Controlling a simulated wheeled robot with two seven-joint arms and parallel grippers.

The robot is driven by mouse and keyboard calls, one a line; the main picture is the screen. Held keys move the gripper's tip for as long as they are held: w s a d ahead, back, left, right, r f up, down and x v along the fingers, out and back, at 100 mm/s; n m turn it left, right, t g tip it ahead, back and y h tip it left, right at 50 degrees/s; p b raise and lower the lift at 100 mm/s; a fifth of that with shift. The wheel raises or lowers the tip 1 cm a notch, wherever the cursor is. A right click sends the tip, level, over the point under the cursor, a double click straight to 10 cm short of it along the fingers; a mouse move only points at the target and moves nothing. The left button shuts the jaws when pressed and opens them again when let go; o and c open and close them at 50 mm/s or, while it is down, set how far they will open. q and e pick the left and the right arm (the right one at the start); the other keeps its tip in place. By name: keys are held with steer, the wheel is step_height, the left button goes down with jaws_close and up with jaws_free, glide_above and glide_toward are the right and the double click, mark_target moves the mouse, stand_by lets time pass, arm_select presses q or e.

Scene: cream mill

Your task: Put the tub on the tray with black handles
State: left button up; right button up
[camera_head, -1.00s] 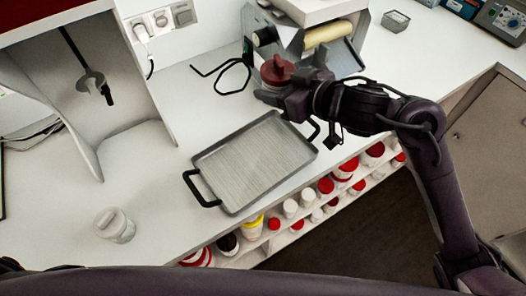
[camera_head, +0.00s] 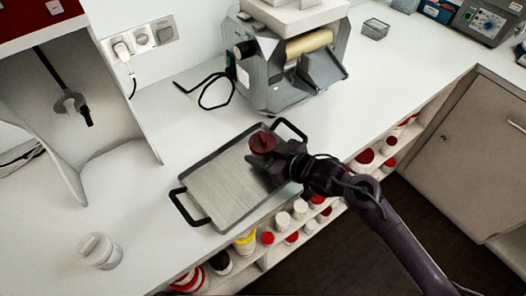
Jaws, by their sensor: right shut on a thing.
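The tray with black handles (camera_head: 215,187) lies flat on the white counter, its grey metal surface mostly bare. My right gripper (camera_head: 266,155) is over the far right part of the tray. It is shut on a tub with a dark red lid (camera_head: 263,141). The tub's body is mostly hidden by the gripper, and I cannot tell whether its bottom touches the tray. My left gripper is not in view.
A white lidded tub (camera_head: 99,251) stands at the front left of the counter. A grey machine with a roller (camera_head: 280,75) stands behind the tray. Several jars fill the shelf below the counter edge (camera_head: 285,220). Counter left of the tray is clear.

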steer(key=shift+f, duration=0.25)
steer(key=shift+f, duration=0.1)
steer(key=o, duration=1)
steer(key=b+v, duration=0.1)
steer(key=v, duration=1)
steer(key=shift+s, duration=0.1)
steer(key=shift+s+d+r, duration=0.25)
steer(key=shift+d+r, duration=0.1)
steer(key=shift+w, duration=0.1)
